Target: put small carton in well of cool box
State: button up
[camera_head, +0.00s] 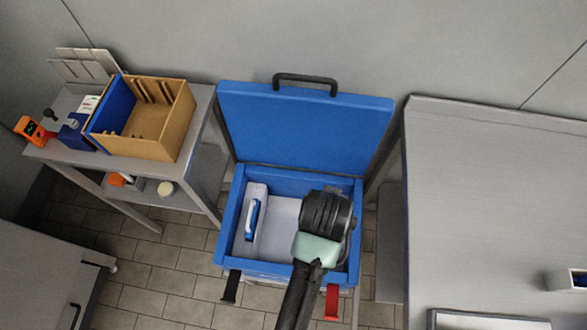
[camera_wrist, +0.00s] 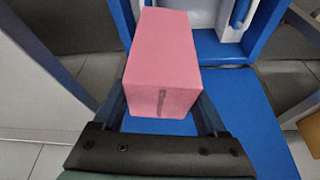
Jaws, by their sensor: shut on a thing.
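The blue cool box (camera_head: 228,228) stands open in the middle of the head view, its lid (camera_head: 305,120) raised at the back. Its well has a pale floor (camera_head: 279,218). My gripper (camera_head: 327,214) is over the right part of the well and hides what is below it. In the wrist view my gripper (camera_wrist: 165,112) is shut on the small carton (camera_wrist: 163,50), a pink block with a dark mark on its near face. The carton is between the fingers, in front of the box's blue rim and pale floor. How high it is above the floor I cannot tell.
A white piece with a blue handle (camera_head: 254,220) takes up the well's left side. A table at left holds a wooden organizer (camera_head: 165,120) and an orange device (camera_head: 33,130). A grey bench (camera_head: 490,200) stands close on the right.

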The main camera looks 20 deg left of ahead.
jog(key=a+f+n+b, duration=0.1)
jog(key=a+f+b, duration=0.3)
jog(key=f+b, duration=0.4)
jog(key=w+a+f+n+b, duration=0.1)
jog(key=a+f+b, duration=0.3)
jog(key=f, duration=1.5)
jog(key=b, duration=0.4)
jog(key=shift+w+y, duration=0.2)
jog(key=shift+y, duration=0.2)
jog(key=shift+a, duration=0.1)
jog(key=shift+f+b, duration=0.15)
jog(key=shift+b, duration=0.2)
jog(key=o, duration=1.5)
